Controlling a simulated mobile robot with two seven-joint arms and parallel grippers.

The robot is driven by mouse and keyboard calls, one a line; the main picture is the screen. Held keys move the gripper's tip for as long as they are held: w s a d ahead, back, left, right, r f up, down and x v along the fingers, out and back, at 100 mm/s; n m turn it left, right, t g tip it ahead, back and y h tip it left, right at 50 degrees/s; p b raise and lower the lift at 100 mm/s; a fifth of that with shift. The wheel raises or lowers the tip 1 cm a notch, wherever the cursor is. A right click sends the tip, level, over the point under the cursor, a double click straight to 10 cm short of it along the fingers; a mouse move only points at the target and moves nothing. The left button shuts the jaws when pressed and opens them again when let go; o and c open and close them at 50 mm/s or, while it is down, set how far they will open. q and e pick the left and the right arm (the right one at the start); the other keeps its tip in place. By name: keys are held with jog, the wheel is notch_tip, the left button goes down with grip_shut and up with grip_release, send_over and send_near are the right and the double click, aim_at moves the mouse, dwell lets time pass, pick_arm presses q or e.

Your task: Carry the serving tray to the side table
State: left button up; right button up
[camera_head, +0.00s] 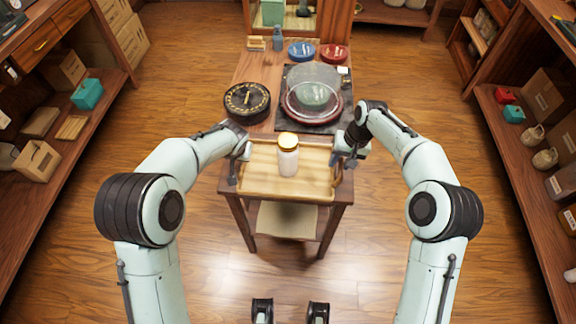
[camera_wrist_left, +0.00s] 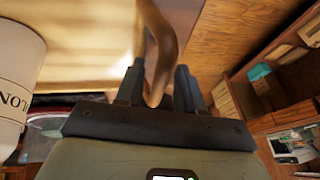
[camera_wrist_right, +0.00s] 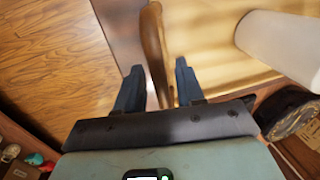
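The serving tray (camera_head: 258,180) is light wood with a raised rim and lies level on the near end of the narrow wooden table (camera_head: 334,212). A white jar with a yellow lid (camera_head: 288,160) stands upright on it; part of it also shows in the left wrist view (camera_wrist_left: 15,85). My left gripper (camera_wrist_left: 158,82) is at the tray's left end, with a curved wooden handle (camera_wrist_left: 162,45) between its parted fingers. My right gripper (camera_wrist_right: 160,82) is at the right end, its fingers likewise parted around a handle (camera_wrist_right: 152,45). Narrow gaps show beside both handles.
Behind the tray are a round black dial-like object (camera_head: 247,101) and a glass dome (camera_head: 314,85) on a dark mat. Blue (camera_head: 301,50) and red (camera_head: 334,52) dishes stand farther back. Shelves line the left (camera_head: 60,130) and right (camera_head: 520,150). Floor is clear on both sides.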

pick_arm(q)
jog(key=shift+r, duration=0.2)
pick_arm(e)
jog(key=shift+w+r, duration=0.1)
jog(key=shift+r, duration=0.05)
pick_arm(q)
jog(key=shift+d+r, duration=0.15)
jog(key=shift+r, duration=0.15)
pick_arm(e)
jog(key=shift+r, duration=0.25)
pick_arm(q)
jog(key=v, duration=1.1)
pick_arm(e)
notch_tip(320, 180, up, 11)
jog(key=d, duration=0.2)
jog(key=shift+r, duration=0.15)
jog(key=shift+d, duration=0.1)
pick_arm(q)
jog(key=shift+s, duration=0.15)
